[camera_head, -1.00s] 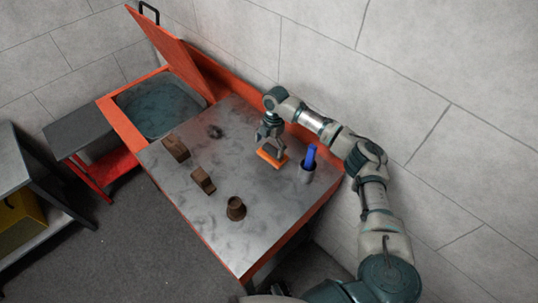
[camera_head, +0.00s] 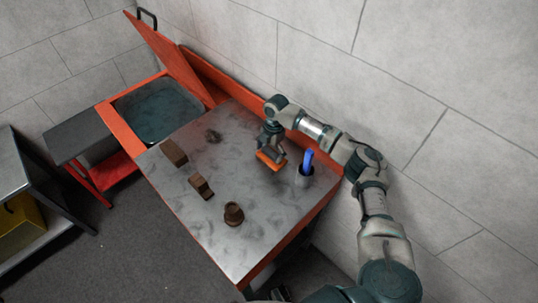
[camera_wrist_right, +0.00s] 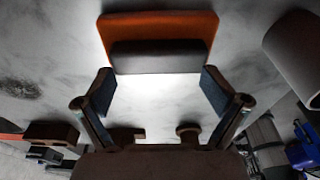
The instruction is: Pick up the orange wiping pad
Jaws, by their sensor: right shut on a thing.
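The orange wiping pad (camera_head: 271,162) is below my right gripper (camera_head: 272,148), near the back right of the metal worktop (camera_head: 235,245). The right gripper is shut on the pad. In the right wrist view the pad (camera_wrist_right: 158,26) is an orange plate with a dark grey grip block, and the two fingertips (camera_wrist_right: 158,85) are at the block's ends. The pad looks slightly tilted; whether it is clear of the worktop is hard to tell. My left gripper is not in view.
A grey cup (camera_head: 304,177) with a blue-handled tool (camera_head: 308,158) stands close right of the pad. Brown blocks (camera_head: 174,152) (camera_head: 201,187) and a brown round part (camera_head: 233,213) lie left and in front. A basin (camera_head: 158,108) with an orange lid is at the back left.

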